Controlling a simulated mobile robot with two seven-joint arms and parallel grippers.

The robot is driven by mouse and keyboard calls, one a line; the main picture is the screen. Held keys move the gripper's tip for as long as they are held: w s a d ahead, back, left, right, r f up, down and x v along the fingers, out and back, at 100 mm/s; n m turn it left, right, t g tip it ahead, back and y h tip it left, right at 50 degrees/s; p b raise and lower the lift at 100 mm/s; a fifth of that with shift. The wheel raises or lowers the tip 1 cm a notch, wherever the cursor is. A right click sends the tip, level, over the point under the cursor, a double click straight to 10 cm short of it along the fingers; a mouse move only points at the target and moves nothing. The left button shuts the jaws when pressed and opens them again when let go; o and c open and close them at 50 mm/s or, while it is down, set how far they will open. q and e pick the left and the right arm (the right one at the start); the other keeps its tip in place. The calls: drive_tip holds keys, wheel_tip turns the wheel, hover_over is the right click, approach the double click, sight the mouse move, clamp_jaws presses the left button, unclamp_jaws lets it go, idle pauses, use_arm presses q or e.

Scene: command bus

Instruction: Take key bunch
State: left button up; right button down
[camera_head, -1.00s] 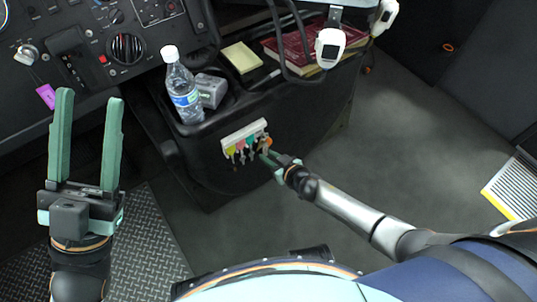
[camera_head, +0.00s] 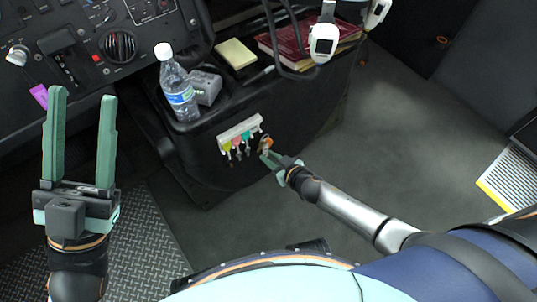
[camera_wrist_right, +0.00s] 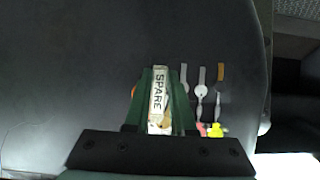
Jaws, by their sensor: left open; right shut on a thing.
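My right gripper (camera_head: 270,157) is shut on a key bunch (camera_head: 265,142) with an orange part, just below and right of the right end of a white key rack (camera_head: 240,128). In the right wrist view a tag reading "SPARE" (camera_wrist_right: 158,92) sits between the green fingers of my right gripper (camera_wrist_right: 158,72). Part of the bunch is hidden by the fingers. Whether it still touches its hook is unclear. Several other keys (camera_head: 237,147) with yellow, pink and teal tags hang from the rack. My left gripper (camera_head: 77,140) is open and empty at the left.
The rack is on the side of a dark console (camera_head: 200,150). A water bottle (camera_head: 178,85), a grey box (camera_head: 205,87), yellow notes (camera_head: 236,54) and a red book (camera_head: 300,40) are on top. A purple-tagged key (camera_head: 39,95) hangs at the dashboard.

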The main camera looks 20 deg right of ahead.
drive_tip(key=shift+s+d, duration=0.25)
drive_tip(key=shift+s, duration=0.4)
drive_tip(key=shift+s+d, duration=0.25)
drive_tip(key=shift+s, duration=0.45)
drive_tip(key=shift+s+d, duration=0.25)
drive_tip(key=shift+s, duration=0.4)
